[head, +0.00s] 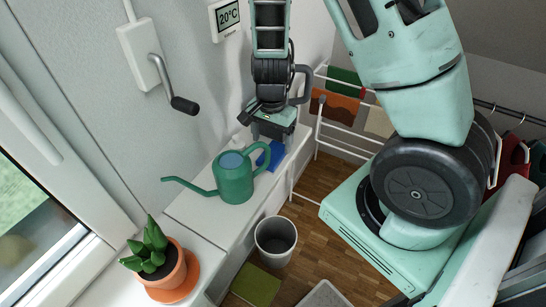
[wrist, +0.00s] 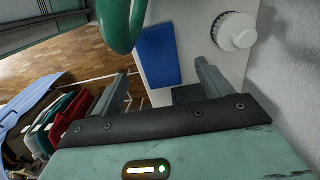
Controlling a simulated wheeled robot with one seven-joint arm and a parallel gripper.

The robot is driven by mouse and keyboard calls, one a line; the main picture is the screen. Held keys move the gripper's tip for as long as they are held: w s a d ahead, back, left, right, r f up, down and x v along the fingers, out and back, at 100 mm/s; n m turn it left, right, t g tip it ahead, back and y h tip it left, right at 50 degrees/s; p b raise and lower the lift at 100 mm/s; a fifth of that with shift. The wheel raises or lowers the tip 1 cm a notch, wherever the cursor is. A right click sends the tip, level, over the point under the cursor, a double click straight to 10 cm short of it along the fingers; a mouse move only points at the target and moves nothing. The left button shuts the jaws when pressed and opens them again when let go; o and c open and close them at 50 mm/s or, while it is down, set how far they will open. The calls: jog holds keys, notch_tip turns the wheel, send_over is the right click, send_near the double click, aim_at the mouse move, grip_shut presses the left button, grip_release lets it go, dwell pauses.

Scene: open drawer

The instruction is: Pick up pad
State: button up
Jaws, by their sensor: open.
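The pad looks to be the flat blue piece (head: 272,155) lying on the white ledge (head: 190,212), just right of the green watering can (head: 235,180). My gripper (head: 273,135) is above the ledge and hides part of the pad in the head view. In the wrist view the blue pad (wrist: 160,55) lies flat and whole, ahead of and between the fingers of my gripper (wrist: 163,75). The fingers are spread apart with nothing between them. I cannot tell the exact height of my gripper over the pad.
The green can's handle (wrist: 122,25) is close to the left of the pad. A white round knob (wrist: 236,30) is to its right, by the wall. A potted plant (head: 165,265) stands at the near left. A grey bin (head: 276,243) and a drying rack (head: 320,125) stand beside the ledge.

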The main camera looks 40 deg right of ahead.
aim_at(273, 153)
jog(key=shift+d+f, duration=0.2)
jog(key=shift+f, duration=2.45)
jog(key=shift+c, duration=0.4)
jog(key=c, duration=1)
